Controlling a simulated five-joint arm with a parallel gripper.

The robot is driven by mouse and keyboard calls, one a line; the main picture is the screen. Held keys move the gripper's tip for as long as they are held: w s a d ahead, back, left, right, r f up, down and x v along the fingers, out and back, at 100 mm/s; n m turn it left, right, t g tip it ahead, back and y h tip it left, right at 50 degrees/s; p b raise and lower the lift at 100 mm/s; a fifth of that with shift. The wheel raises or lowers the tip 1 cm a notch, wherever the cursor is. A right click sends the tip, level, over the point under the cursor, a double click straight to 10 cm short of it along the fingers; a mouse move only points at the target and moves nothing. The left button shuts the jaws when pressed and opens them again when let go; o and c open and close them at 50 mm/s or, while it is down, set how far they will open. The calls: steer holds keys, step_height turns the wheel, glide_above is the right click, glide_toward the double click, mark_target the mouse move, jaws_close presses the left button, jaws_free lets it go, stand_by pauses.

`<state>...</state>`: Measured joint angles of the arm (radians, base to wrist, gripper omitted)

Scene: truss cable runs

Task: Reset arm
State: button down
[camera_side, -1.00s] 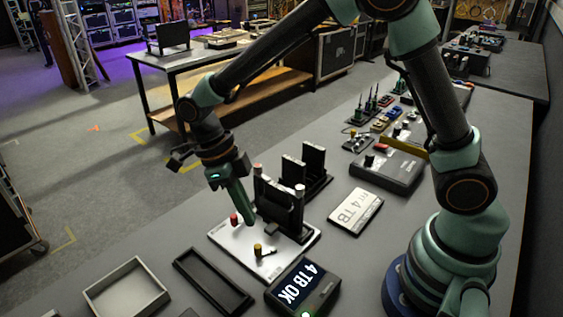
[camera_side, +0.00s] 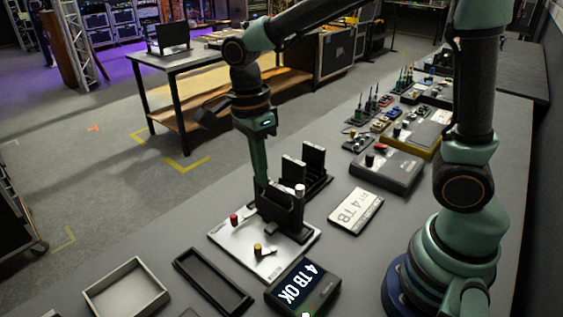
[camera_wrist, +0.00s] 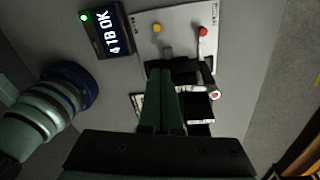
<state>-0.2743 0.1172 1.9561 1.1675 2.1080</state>
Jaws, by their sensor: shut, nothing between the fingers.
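My gripper (camera_side: 261,186) hangs down with its green fingers together and nothing between them. In the side view its tips overlap the back left of the black upright holder (camera_side: 284,212) on the white board (camera_side: 228,241); I cannot tell whether they touch. The board carries a red knob (camera_side: 234,219) and a yellow knob (camera_side: 258,248). In the wrist view my gripper (camera_wrist: 164,70) is shut, in front of the dark holder, with the yellow knob (camera_wrist: 156,28) and red knob (camera_wrist: 203,31) beyond it.
Nearby are a black tray (camera_side: 213,281), a grey tray (camera_side: 126,290), a "4 TB" labelled card (camera_side: 355,211) and another black holder (camera_side: 313,168). Grey control boxes (camera_side: 385,168) stand farther back.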

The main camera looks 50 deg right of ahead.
steer(key=s+d+r+n+t, duration=0.2)
steer(key=d+r+n+t, duration=0.1)
steer(key=n, duration=0.7)
steer(key=s+d+r+n+t, duration=0.2)
steer(key=d+n, duration=0.4)
steer(key=n, duration=0.3)
step_height(320, 180, up, 2)
steer(key=shift+s+n+t, duration=0.4)
steer(key=shift+t, duration=0.4)
steer(key=c, duration=1.5)
jaws_free()
steer(key=shift+s+d+n, duration=0.1)
steer(key=shift+d+n, duration=0.1)
steer(key=shift+n, duration=0.2)
steer(key=o, duration=0.5)
steer(key=shift+o, duration=1.2)
steer(key=shift+a+f+n, duration=0.1)
steer(key=shift+a+n, duration=0.1)
steer(key=shift+n, duration=0.3)
steer(key=n+g, duration=0.5)
steer(key=n, duration=0.6)
glide_toward(258, 246)
steer(key=f, duration=0.8)
steer(key=shift+w+d+f, duration=0.15)
steer(key=shift+w+f, duration=0.05)
steer(key=shift+f, duration=0.2)
